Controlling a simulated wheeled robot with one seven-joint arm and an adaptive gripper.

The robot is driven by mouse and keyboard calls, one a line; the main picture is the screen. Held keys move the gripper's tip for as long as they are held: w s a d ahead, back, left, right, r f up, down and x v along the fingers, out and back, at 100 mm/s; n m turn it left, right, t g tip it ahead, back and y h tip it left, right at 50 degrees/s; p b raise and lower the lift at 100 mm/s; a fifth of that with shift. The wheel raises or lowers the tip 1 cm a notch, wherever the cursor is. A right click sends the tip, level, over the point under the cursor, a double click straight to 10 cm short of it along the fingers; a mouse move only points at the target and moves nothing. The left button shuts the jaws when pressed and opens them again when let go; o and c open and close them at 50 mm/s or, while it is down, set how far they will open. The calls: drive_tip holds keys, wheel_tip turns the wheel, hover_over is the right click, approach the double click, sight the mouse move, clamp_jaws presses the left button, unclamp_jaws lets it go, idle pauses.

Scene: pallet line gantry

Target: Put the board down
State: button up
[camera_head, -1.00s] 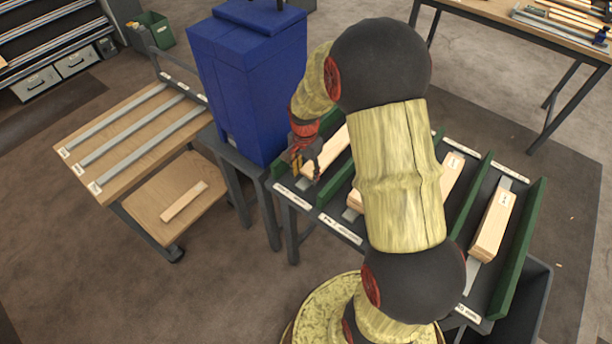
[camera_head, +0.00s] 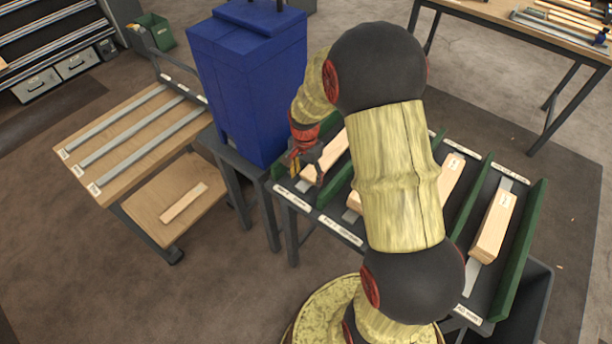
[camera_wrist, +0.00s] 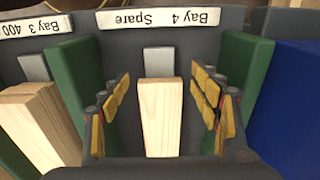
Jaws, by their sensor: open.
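A pale wooden board (camera_wrist: 160,118) lies in the bay labelled "Bay 4 Spare", over a grey metal strip, and points away from the wrist camera. My gripper (camera_wrist: 160,112) is open around it. The yellow-padded fingers stand to the left and right of the board, with a visible gap on each side. In the head view my gripper (camera_head: 307,166) is over the near left end of the bay rack, and the board (camera_head: 335,150) shows partly beside it. The near end of the board is cut off in the wrist view.
Green dividers (camera_wrist: 77,75) flank the bay. Neighbouring Bay 3 holds boards (camera_wrist: 42,125). A tall blue box (camera_head: 248,90) stands close left of the rack. A wooden trolley (camera_head: 150,120) with metal strips and one loose board (camera_head: 184,202) stands farther left.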

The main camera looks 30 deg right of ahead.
drive_tip(key=shift+r, duration=0.1)
wheel_tip(320, 180, up, 12)
drive_tip(key=p, duration=0.3)
drive_tip(key=s+a+r+n+t, duration=0.1)
drive_tip(key=s+a+r+n, duration=0.25)
drive_tip(key=r, duration=0.35)
drive_tip(key=s+a+r+n+t, duration=0.25)
drive_tip(key=s+a+r, duration=0.2)
drive_tip(key=r, duration=0.25)
drive_tip(key=s+a+r+n+t, duration=0.1)
drive_tip(key=s+a+r+n, duration=0.2)
drive_tip(key=s, duration=0.3)
drive_tip(key=s+a+r+n+t, duration=0.1)
drive_tip(key=s+a+r+n, duration=0.2)
drive_tip(key=s, duration=0.3)
drive_tip(key=shift+a+n, duration=0.15)
drive_tip(key=shift+n, duration=0.75)
drive_tip(key=shift+c, duration=0.8)
